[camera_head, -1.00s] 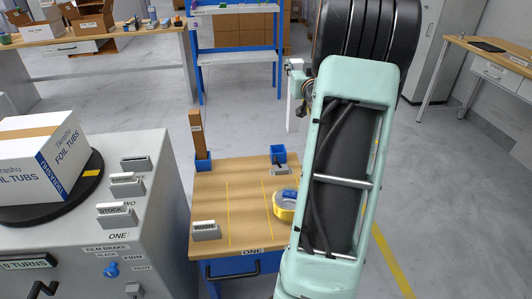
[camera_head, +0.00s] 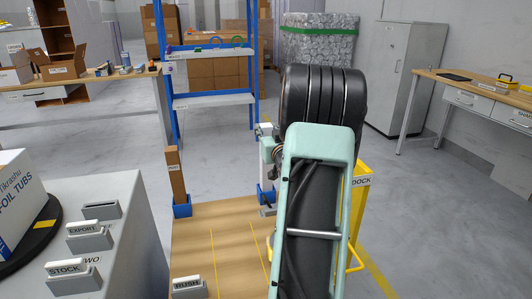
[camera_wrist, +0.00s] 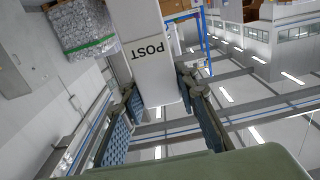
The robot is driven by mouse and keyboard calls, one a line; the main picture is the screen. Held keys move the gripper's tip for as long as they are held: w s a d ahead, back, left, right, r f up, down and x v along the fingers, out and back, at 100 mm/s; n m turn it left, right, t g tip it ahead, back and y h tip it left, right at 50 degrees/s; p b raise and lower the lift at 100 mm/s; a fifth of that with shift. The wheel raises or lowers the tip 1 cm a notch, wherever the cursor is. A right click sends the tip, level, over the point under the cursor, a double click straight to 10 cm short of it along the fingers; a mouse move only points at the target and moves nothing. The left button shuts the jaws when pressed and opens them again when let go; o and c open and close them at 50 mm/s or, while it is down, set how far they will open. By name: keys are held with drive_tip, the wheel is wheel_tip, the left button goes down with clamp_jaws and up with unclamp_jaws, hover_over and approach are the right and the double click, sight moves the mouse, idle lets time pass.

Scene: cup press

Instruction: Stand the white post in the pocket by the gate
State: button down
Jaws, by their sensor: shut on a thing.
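The white post (camera_head: 264,176) is upright in my gripper (camera_head: 268,148), at the far right of the wooden table (camera_head: 198,252). In the wrist view the post (camera_wrist: 148,55), lettered POST, is between the two fingers, and my gripper (camera_wrist: 160,110) is shut on it. A blue pocket (camera_head: 260,194) is at the post's lower end. I cannot tell whether the post is inside it or just above or behind it. A brown upright (camera_head: 176,174) stands in another blue pocket (camera_head: 182,210) to the left. Its label is too small to read.
A small grey holder (camera_head: 267,211) sits in front of the right pocket. A RUSH holder (camera_head: 188,287) is at the table's front left. A yellow DOCK stand (camera_head: 359,205) is right of my arm. The grey cabinet with STOCK holder (camera_head: 74,278) is left.

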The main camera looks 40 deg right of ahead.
drive_tip(key=shift+f+b, duration=0.5)
drive_tip(key=shift+f, duration=1.75)
drive_tip(key=c, duration=1.5)
unclamp_jaws()
drive_tip(key=p+v, duration=0.1)
drive_tip(key=v, duration=1.1)
drive_tip(key=shift+w, duration=0.1)
